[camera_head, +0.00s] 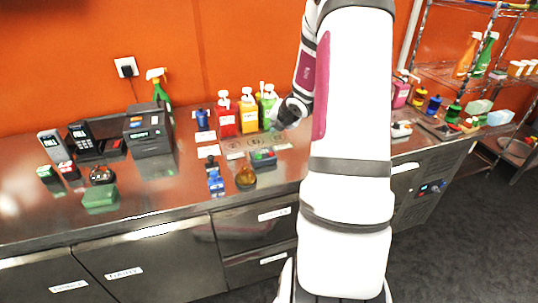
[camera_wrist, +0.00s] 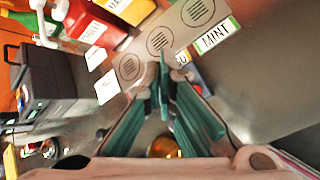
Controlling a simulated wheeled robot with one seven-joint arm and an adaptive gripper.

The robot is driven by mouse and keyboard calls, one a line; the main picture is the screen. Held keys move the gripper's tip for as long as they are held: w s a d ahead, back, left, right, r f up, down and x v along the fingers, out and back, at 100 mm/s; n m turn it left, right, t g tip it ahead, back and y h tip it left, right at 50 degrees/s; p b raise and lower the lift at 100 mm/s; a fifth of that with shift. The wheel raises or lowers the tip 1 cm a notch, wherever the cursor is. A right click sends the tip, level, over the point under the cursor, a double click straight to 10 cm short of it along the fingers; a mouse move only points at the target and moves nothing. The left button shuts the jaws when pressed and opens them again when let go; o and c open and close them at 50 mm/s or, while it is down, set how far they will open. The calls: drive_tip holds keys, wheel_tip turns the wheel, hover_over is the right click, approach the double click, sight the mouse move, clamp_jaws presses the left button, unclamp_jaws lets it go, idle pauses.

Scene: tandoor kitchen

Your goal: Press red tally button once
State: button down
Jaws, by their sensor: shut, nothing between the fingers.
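My gripper (camera_wrist: 163,75) is shut and empty, its teal fingers meeting above the counter in the wrist view. No clearly readable red tally button shows. A small dark box (camera_head: 263,158) with coloured spots on top, one reddish, sits on the counter below my gripper in the head view. A small red-topped block (camera_head: 69,171) stands at the far left; I cannot tell whether either is the button. My fingers hide part of the counter in the wrist view.
Red (camera_head: 226,120) and yellow (camera_head: 248,112) pump bottles stand behind a plate with round marks (camera_wrist: 159,40). A brass round object (camera_head: 246,177) and blue bottle (camera_head: 216,183) stand in front. A black register (camera_head: 148,130) is at left. Bare counter lies near the front edge.

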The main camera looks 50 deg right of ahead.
drive_tip(key=b, duration=0.5)
hover_over(274, 153)
drive_tip(key=shift+s+a+f, duration=0.1)
drive_tip(key=shift+a+f, duration=0.1)
drive_tip(key=shift+f, duration=1.6)
drive_tip(key=shift+s+a+f, duration=0.1)
drive_tip(key=shift+a+f, duration=0.1)
drive_tip(key=shift+f, duration=1.55)
drive_tip(key=shift+f+b, duration=0.4)
drive_tip(key=shift+b, duration=0.1)
drive_tip(key=shift+f+b, duration=0.45)
drive_tip(key=shift+r, duration=0.15)
drive_tip(key=shift+r+p, duration=0.7)
drive_tip(key=shift+r, duration=0.05)
wheel_tip(274, 153, up, 5)
drive_tip(key=p, duration=0.4)
drive_tip(key=shift+s, duration=0.1)
